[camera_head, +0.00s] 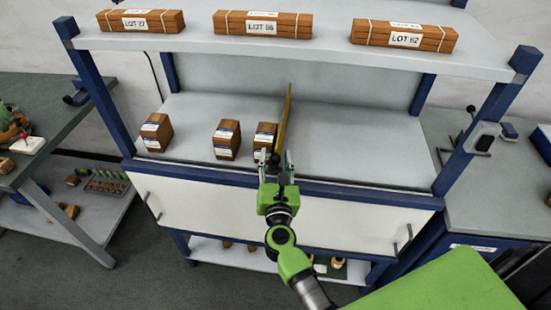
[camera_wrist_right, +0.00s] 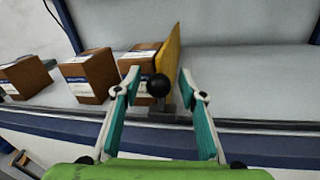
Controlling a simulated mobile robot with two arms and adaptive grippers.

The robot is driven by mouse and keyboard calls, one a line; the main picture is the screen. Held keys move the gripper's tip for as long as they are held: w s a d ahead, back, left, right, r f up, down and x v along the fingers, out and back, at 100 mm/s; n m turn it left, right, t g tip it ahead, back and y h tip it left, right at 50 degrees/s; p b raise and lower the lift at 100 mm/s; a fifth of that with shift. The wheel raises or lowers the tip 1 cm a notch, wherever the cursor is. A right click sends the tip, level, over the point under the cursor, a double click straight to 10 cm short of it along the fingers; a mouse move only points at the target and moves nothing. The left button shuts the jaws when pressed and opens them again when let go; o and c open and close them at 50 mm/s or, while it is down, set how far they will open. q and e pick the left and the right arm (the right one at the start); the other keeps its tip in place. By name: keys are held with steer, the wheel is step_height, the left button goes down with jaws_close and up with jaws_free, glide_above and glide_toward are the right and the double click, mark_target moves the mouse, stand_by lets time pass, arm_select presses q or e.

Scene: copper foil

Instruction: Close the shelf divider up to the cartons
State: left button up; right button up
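The yellow shelf divider (camera_head: 284,118) stands upright on the middle shelf; it also shows in the right wrist view (camera_wrist_right: 173,62). A black round knob (camera_wrist_right: 158,85) is at its front end. Three brown cartons stand to its left: a left one (camera_head: 156,132), a middle one (camera_head: 227,139) and a right one (camera_head: 265,136). The right carton is close beside the divider; I cannot tell whether they touch. My right gripper (camera_head: 276,160) is open at the divider's front end. Its fingers are on either side of the knob, with gaps. My left gripper is not in view.
The shelf's front rail (camera_head: 340,193) runs below the gripper. The middle shelf right of the divider (camera_head: 360,145) is bare. The upper shelf (camera_head: 330,42) carries three wrapped bundles with LOT labels. Blue posts (camera_head: 485,120) bound the shelf at both sides.

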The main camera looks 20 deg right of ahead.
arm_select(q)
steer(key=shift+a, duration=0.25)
arm_select(e)
steer(key=v, duration=1.2)
steer(key=s+a+f+n+g+y+b, duration=0.15)
steer(key=a+f+n+y, duration=0.25)
steer(key=f+n, duration=0.8)
steer(key=s+a+f+n+g+y, duration=0.2)
steer(key=s+a+f+n+y, duration=0.15)
steer(key=f+n, duration=0.75)
steer(key=s+f+n+g, duration=0.3)
steer(key=s+f+n, duration=0.25)
steer(key=f, duration=0.85)
arm_select(q)
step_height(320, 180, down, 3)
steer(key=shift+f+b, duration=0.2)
steer(key=shift+b, duration=0.75)
arm_select(e)
steer(key=s+d+f+n+g, duration=0.3)
steer(key=s+d+f+n, duration=0.1)
steer(key=s, duration=0.5)
steer(key=s+d+f+n+g+h, duration=0.1)
steer(key=s+d+f+n+g, duration=0.2)
steer(key=s+f+n, duration=0.4)
steer(key=s+d+f+n+g, duration=0.3)
steer(key=s+d+f+n, duration=0.2)
steer(key=s, duration=0.8)
step_height(320, 180, down, 3)
steer(key=shift+d, duration=0.2)
